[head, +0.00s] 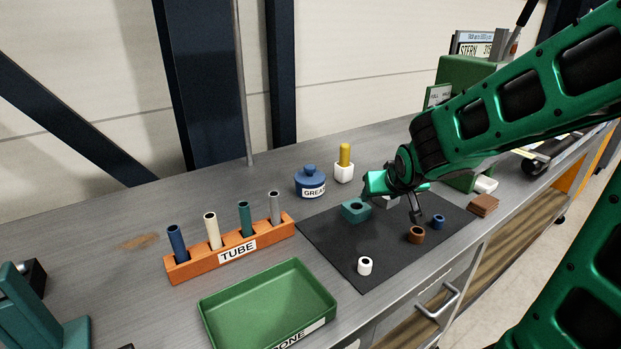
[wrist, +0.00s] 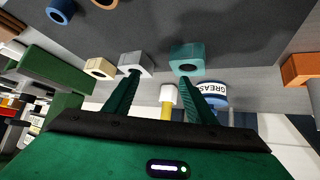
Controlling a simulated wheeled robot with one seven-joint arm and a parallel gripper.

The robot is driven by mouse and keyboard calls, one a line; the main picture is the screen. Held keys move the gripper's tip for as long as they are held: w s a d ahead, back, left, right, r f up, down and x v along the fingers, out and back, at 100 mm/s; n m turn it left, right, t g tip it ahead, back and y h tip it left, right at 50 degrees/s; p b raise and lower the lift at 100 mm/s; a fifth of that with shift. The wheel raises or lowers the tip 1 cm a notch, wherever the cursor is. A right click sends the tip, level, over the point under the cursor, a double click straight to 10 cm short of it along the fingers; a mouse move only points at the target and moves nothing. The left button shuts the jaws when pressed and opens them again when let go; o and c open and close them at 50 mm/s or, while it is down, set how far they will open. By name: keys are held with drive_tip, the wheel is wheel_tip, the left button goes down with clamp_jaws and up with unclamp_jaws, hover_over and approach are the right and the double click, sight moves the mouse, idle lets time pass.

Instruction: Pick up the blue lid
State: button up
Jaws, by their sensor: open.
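The blue lid (head: 310,171) with a small knob sits on a round blue pot (head: 311,189) labelled GREASE, on the bench left of a yellow-topped white block. In the wrist view the grease pot (wrist: 216,88) is partly hidden behind my right-hand finger, and the lid cannot be told apart there. My gripper (head: 415,214) hangs over the dark mat, to the right of the pot and apart from it. In the wrist view my gripper (wrist: 164,78) has its two fingers spread, with nothing held between them.
The dark mat (head: 385,268) holds a teal block (head: 355,210), a white ring (head: 365,266), a brown ring (head: 416,235) and a blue ring (head: 437,221). An orange tube rack (head: 205,262) and a green tray (head: 265,300) stand left. The white block (head: 343,173) is close beside the pot.

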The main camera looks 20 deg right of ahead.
sight(311, 168)
drive_tip(key=w+a+r+n+t+y, duration=0.25)
drive_tip(key=w+a+t, duration=0.25)
drive_tip(key=w+a, duration=0.65)
drive_tip(key=shift+a+x, duration=0.15)
drive_tip(key=shift+x, duration=1.45)
drive_tip(key=shift+a+x, duration=0.15)
drive_tip(key=shift+x, duration=1.45)
drive_tip(key=shift+a+x, duration=0.2)
drive_tip(key=shift+x, duration=1.4)
drive_tip(key=shift+s+f, duration=0.1)
drive_tip(key=shift+f, duration=0.05)
drive_tip(key=shift+c, duration=0.6)
drive_tip(key=c, duration=1)
